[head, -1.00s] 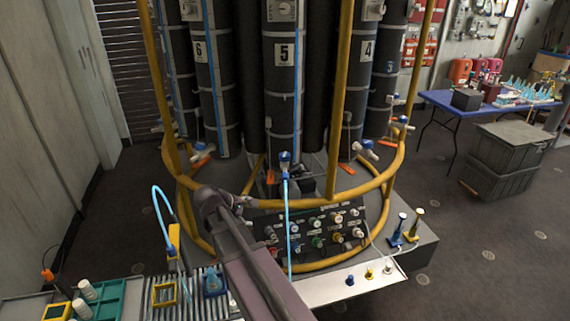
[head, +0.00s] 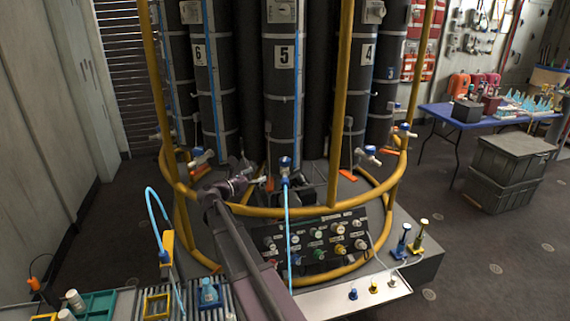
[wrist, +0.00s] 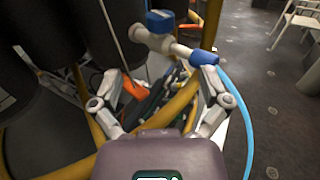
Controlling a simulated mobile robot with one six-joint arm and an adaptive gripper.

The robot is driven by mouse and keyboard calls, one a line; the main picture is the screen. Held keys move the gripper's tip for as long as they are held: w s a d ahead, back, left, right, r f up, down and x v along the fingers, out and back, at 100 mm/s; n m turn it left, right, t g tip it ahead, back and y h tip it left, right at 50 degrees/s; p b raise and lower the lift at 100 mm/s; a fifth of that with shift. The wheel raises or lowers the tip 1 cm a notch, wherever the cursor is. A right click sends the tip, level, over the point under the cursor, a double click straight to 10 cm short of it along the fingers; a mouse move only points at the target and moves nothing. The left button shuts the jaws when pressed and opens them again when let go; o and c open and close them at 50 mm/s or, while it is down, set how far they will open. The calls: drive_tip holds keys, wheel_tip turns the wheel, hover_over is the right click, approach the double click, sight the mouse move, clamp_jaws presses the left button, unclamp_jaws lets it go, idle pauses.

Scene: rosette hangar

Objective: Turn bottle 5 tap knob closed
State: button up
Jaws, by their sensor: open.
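Bottle 5 (head: 284,100) is a tall dark cylinder with a white "5" label, in the middle of the head view. Its tap (head: 285,170) is low on its front, with a blue knob (head: 285,161) and a light blue hose (head: 287,230) hanging down. My gripper (head: 252,173) is just left of this tap. In the wrist view, my gripper (wrist: 158,70) is open and empty, its two fingers spread. The white tap body (wrist: 155,42) with its blue knob (wrist: 160,20) lies ahead, beyond the fingertips. The right finger appears close to the blue hose fitting (wrist: 205,57); contact cannot be told.
A yellow ring rail (head: 320,210) and uprights (head: 345,90) surround the bottles. Neighbouring taps (head: 368,155) stand on both sides. An orange tag (wrist: 132,85) lies below the tap. A control panel (head: 318,240) is below the rail.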

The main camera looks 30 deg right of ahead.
sight(280, 163)
drive_tip(key=shift+d, duration=0.1)
drive_tip(key=shift+w+d, duration=0.4)
drive_tip(key=shift+d, duration=1.85)
drive_tip(key=shift+w+d, duration=0.35)
drive_tip(key=shift+d, duration=1.85)
drive_tip(key=shift+w+d, duration=0.4)
drive_tip(key=shift+d, duration=1.85)
drive_tip(key=c, duration=1.2)
